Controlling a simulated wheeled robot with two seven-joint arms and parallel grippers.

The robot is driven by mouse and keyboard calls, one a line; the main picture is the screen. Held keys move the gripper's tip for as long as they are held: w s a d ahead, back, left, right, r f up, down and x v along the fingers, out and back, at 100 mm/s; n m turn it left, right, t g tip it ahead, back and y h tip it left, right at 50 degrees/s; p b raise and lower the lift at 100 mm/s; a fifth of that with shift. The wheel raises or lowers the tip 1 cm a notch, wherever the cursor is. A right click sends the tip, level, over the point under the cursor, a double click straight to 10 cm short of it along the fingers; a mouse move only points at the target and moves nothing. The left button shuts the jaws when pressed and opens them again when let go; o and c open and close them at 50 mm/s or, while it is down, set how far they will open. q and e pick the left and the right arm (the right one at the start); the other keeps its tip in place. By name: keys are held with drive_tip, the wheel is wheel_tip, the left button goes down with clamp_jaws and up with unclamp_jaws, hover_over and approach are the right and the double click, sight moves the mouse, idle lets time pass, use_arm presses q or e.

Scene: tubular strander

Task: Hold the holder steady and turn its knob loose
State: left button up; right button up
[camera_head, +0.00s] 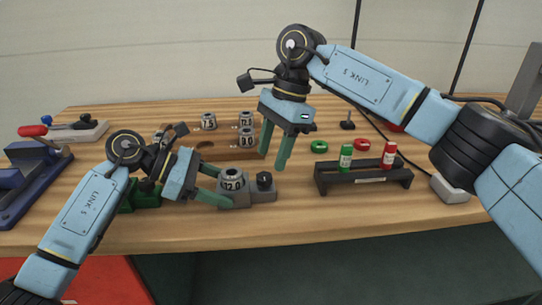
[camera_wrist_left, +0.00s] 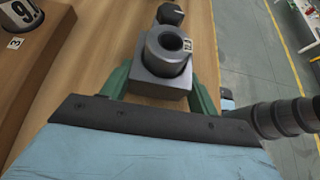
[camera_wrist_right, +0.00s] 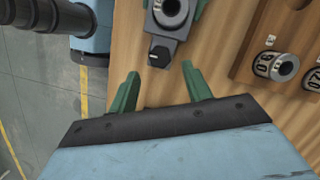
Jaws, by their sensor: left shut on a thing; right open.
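The grey holder (camera_head: 263,196) stands near the table's front edge, with a round die marked 12.0 (camera_head: 232,182) in its left part. Its dark knob (camera_head: 264,180) sits on the right part. My left gripper (camera_head: 224,188) is shut on the holder's block from the left; in the left wrist view its green fingers flank the block (camera_wrist_left: 160,84). My right gripper (camera_head: 273,161) is open and empty, pointing down, above and behind the knob in the head view. In the right wrist view the knob (camera_wrist_right: 160,55) shows just beyond and between the open fingertips, apart from them.
A wooden rack (camera_head: 208,151) with numbered dies stands behind the holder. A dark rack (camera_head: 362,181) with a green and a red bottle is to the right. A blue vise (camera_head: 32,176) with a red handle is at the far left. Bare table lies between holder and dark rack.

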use_arm(q)
drive_tip(key=o, duration=1.6)
